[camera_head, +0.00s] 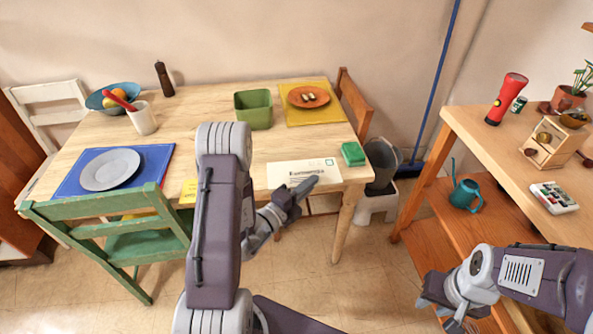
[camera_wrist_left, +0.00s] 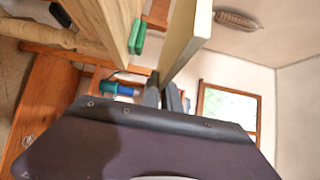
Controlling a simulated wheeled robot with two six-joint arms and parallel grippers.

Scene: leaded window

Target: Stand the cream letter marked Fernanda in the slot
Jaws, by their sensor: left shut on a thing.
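The cream letter (camera_head: 291,174), with dark writing that reads like Fernanda and a small stamp mark, is over the right front part of the wooden table.
The right shelf unit (camera_head: 480,125) holds a red torch (camera_head: 507,97), a small wooden box (camera_head: 553,143) and a teal watering can (camera_head: 465,194).

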